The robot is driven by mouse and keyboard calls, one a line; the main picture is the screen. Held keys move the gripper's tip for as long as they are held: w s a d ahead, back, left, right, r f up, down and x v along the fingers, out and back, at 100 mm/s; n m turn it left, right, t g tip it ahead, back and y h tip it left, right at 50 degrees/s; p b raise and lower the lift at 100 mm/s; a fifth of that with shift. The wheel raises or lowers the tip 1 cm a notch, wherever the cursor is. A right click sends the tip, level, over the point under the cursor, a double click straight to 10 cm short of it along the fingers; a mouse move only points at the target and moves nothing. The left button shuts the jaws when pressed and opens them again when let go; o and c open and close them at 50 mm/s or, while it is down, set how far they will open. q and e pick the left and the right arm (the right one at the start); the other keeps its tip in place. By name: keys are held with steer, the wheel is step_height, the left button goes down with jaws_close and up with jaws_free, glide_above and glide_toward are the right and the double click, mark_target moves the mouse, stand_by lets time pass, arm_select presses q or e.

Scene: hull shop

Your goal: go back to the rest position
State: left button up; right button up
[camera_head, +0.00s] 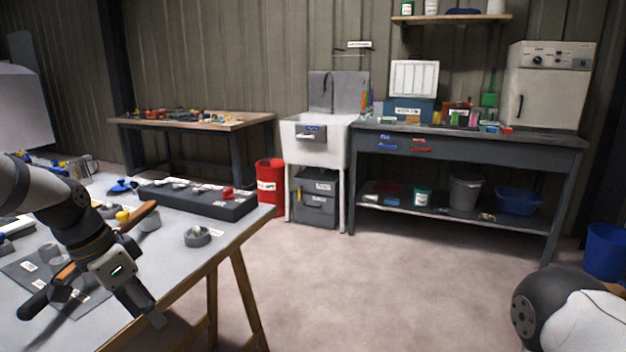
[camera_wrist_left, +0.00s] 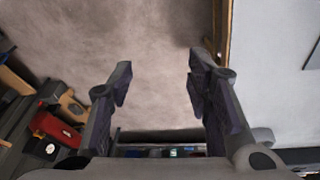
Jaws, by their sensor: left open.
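My left gripper (camera_head: 138,302) hangs at the right front edge of the grey-topped trestle table (camera_head: 235,232), pointing down. In the left wrist view its two fingers (camera_wrist_left: 157,85) stand apart with nothing between them, over bare floor. In the head view my left arm comes in from the left across the table and hides part of its top. At the lower right, a dark and white rounded part of my right arm shows, but its gripper is out of the frame.
A black rack (camera_head: 200,199), a grey ring-shaped dish (camera_head: 197,236) and tools lie on the trestle table. A red bin (camera_head: 270,186), a white sink (camera_head: 318,138) and a dark workbench (camera_head: 470,140) stand along the wall. A blue bucket (camera_head: 606,250) is at far right. The middle floor is clear.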

arm_select(q)
steer(key=s+d+f+n+g, duration=0.1)
steer(key=s+d+f+n, duration=0.15)
steer(key=s+f, duration=0.65)
steer(key=s+d+f+n+g, duration=0.1)
steer(key=s+d+f, duration=0.2)
steer(key=s+f, duration=0.55)
steer(key=s+f+n+g+y, duration=0.1)
steer(key=s+f+n, duration=0.1)
steer(key=s, duration=0.9)
steer(key=s+f+n+g+y, duration=0.1)
steer(key=s+f, duration=0.4)
steer(key=s, duration=0.7)
steer(key=shift+f+n+y, duration=0.15)
steer(key=shift+n+y, duration=0.25)
steer(key=shift+n, duration=0.25)
steer(key=shift+d, duration=0.1)
